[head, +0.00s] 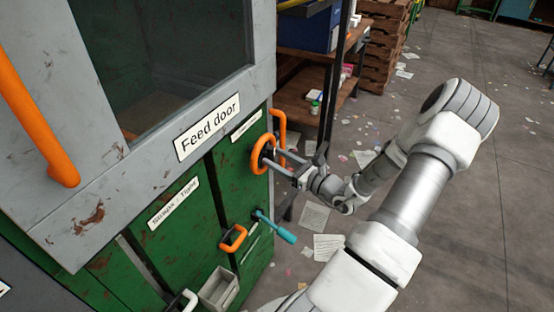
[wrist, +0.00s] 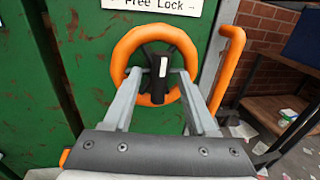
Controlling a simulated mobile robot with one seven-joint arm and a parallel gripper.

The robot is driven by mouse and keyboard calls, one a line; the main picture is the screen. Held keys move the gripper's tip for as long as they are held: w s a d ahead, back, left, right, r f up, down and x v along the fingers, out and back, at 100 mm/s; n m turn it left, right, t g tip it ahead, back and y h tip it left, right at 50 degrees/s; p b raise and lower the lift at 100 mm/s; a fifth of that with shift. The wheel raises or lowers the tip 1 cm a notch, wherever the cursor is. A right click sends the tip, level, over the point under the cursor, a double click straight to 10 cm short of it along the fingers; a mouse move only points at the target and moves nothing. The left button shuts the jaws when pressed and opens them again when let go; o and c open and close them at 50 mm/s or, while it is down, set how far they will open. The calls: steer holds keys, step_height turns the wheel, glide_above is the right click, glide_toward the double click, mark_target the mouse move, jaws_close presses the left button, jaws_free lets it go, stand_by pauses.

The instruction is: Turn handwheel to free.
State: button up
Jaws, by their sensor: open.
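The handwheel is an orange ring (head: 262,155) with a dark hub and spokes, mounted on the green machine front below a small label. In the wrist view the handwheel (wrist: 122,62) faces me, with a white mark on its black hub. A plate reading "Free Lock" (wrist: 152,5) with arrows sits above it. My gripper (head: 274,158) is at the wheel. In the wrist view my gripper (wrist: 163,68) has its two fingers apart, tips in front of the ring's opening on either side of the hub. I cannot tell whether they touch it.
An orange vertical handle (wrist: 232,65) stands just right of the wheel. Below are a smaller orange handle (head: 233,238), a teal lever (head: 276,227) and a grey bin (head: 219,289). A shelf (head: 305,92) stands behind. The floor to the right has scattered papers.

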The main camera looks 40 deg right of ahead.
steer(key=shift+w, duration=0.15)
jaws_close()
